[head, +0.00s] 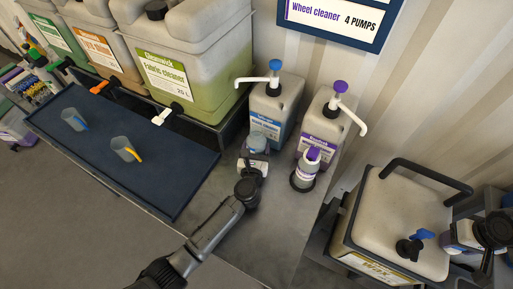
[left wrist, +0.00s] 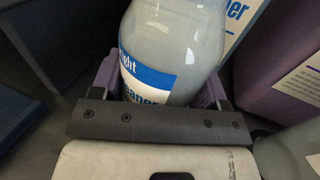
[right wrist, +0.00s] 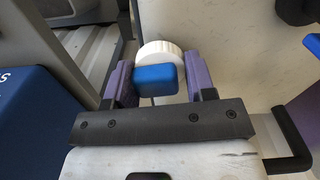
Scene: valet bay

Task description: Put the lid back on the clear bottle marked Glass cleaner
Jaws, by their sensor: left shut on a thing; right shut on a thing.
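The clear bottle (head: 258,143), with a blue and white label, stands in front of the blue-pump container; it fills the left wrist view (left wrist: 178,40), where its label reads only in part. My left gripper (head: 252,165) is shut around its body. The bottle's top is outside the left wrist view and small in the head view. My right gripper (head: 459,236) is at the far right, beside the wax tank and well apart from the bottle. In the right wrist view it is shut on a lid with a blue block (right wrist: 156,79) and a white ridged collar (right wrist: 160,52).
The blue-pump container (head: 277,105) and purple-pump container (head: 325,125) stand behind the bottle. A purple-topped bottle (head: 306,168) stands close on its right. The wax tank (head: 400,215), with a raised black handle, lies between the grippers. Two cups (head: 124,149) stand on the dark mat (head: 165,185).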

